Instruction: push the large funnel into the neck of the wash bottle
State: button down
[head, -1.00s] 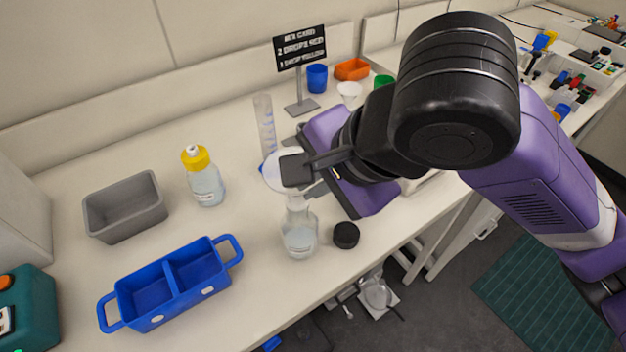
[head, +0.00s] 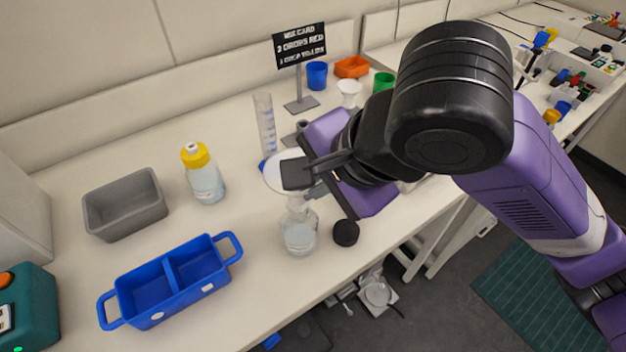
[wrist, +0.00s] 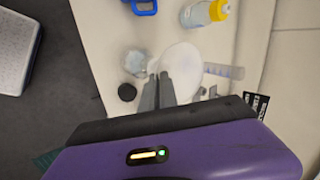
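The large funnel (head: 272,173) is white, with a wide mouth, and sits above the neck of a clear, uncapped bottle (head: 299,238) that I take as the wash bottle. This bottle stands upright and holds some pale liquid. My gripper (head: 298,173) reaches in from the right and is shut on the funnel's rim. In the wrist view the fingers (wrist: 158,88) are close together at the edge of the pale funnel disc (wrist: 185,58), with the bottle (wrist: 133,63) beside it. The gripper partly hides the funnel; I cannot tell how deep its stem sits.
A black cap (head: 345,233) lies right of the bottle. A yellow-capped bottle (head: 207,183), a blue two-part carrier (head: 208,289) and a grey bin (head: 125,222) stand left. A graduated cylinder (head: 265,122) and sign (head: 299,46) stand behind. The bench front edge is close.

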jog(key=shift+f, duration=0.3)
dwell(0.6)
jog(key=c, duration=1.6)
grip_release()
jog(key=v, duration=0.7)
jog(key=shift+s+d+r+p, duration=0.15)
jog(key=shift+d+r+p, duration=0.05)
jog(key=shift+r+p, duration=0.15)
